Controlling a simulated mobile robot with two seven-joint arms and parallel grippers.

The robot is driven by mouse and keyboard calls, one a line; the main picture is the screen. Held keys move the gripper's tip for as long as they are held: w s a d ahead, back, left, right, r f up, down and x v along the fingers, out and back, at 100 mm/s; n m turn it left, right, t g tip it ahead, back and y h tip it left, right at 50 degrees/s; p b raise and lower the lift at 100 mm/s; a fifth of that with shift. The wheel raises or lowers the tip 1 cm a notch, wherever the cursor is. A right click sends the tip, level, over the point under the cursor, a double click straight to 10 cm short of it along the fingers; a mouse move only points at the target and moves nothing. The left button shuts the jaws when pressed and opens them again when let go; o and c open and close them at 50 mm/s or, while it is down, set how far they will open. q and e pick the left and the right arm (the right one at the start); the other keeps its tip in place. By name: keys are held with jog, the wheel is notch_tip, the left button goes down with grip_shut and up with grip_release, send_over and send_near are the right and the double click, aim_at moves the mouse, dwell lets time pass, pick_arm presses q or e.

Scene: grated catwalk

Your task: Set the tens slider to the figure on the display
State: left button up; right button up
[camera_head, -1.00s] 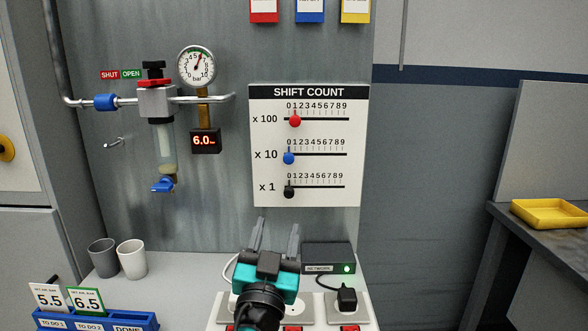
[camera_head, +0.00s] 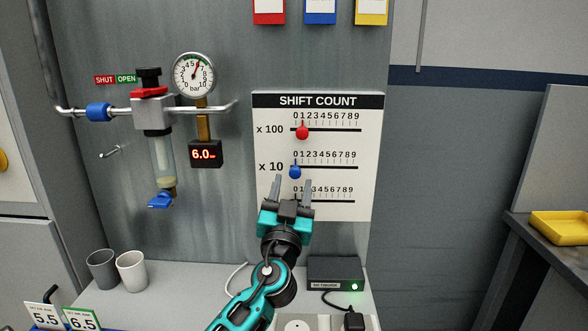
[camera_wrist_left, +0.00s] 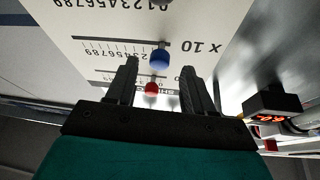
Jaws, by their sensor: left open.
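The tens slider, a blue knob (camera_head: 295,172) on the "x 10" line of the white SHIFT COUNT board (camera_head: 355,206), sits at the left end, by 0. It also shows in the left wrist view (camera_wrist_left: 160,57). The small display (camera_head: 205,154) under the gauge reads 6.0 in lit figures. My left gripper (camera_head: 291,181) is open, pointing up at the board. In the left wrist view its fingertips (camera_wrist_left: 159,67) lie on either side of the blue knob's lower edge; I cannot tell whether they reach it. My right gripper is out of view.
The red knob (camera_head: 302,133) is near 1 on the x 100 line above. My gripper hides the x 1 knob. A valve and pipe assembly (camera_head: 152,112) with a gauge (camera_head: 194,74) stands left. Two cups (camera_head: 131,271) and a network box (camera_head: 335,274) are below.

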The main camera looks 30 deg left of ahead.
aim_at(295, 176)
pick_arm(q)
jog(key=shift+p+x, duration=0.3)
jog(key=shift+x, duration=1.3)
grip_shut()
